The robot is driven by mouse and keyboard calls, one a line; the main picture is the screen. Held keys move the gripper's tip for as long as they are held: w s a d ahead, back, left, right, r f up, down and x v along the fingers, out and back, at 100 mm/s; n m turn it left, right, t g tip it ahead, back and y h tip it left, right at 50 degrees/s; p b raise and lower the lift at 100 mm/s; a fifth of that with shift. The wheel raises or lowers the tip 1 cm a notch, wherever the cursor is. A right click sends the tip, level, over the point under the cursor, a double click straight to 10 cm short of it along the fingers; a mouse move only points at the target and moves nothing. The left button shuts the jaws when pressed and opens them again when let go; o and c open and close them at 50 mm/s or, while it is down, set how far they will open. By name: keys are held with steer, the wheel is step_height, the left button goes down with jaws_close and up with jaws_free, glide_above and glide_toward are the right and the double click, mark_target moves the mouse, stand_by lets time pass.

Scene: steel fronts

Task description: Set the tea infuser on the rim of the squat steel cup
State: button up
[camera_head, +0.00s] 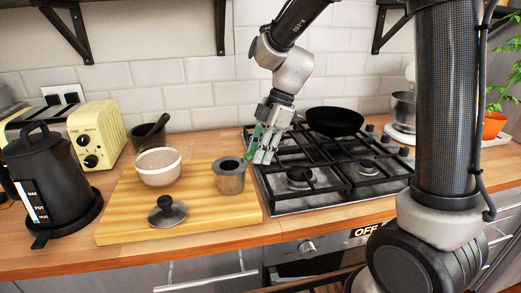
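The squat steel cup (231,184) stands upright on the right part of the wooden board. A dark, wide-rimmed ring with a hole, which looks like the tea infuser (229,164), sits at the cup's mouth. I cannot tell how level it lies, and any basket below is hidden in the cup. My gripper (262,156) is just to the right of and above the cup, near the hob's left edge, with its fingers pointing down. It appears apart from the cup. A green part shows on its left side. I see nothing clearly held, and the finger gap is unclear.
The wooden board (125,220) also holds a white-rimmed bowl (158,168) and a dark knobbed lid (167,213). A black kettle (50,180), a yellow toaster (97,135) and a dark mortar (150,138) stand left. The gas hob (330,170) with a black pan (334,121) lies right.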

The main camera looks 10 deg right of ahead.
steer(key=o, duration=0.5)
steer(key=v, duration=1.2)
steer(key=s+d+m+t+h, duration=0.1)
steer(key=s+d+m+t, duration=0.1)
steer(key=s+d+m, duration=0.4)
steer(key=s+d+m+t+h, duration=0.1)
steer(key=s+d+m+h, duration=0.1)
steer(key=s+d+m, duration=0.4)
steer(key=s+d+f+m+t+h, duration=0.1)
steer(key=s+d+m+t, duration=0.1)
steer(key=s+d+m, duration=0.4)
steer(key=shift+s+f+m+t, duration=0.15)
steer(key=shift+s+m, duration=0.3)
steer(key=shift+m, duration=0.3)
steer(key=shift+s+r+m+t, duration=0.15)
steer(key=shift+s+m, duration=0.3)
steer(key=shift+m, duration=0.3)
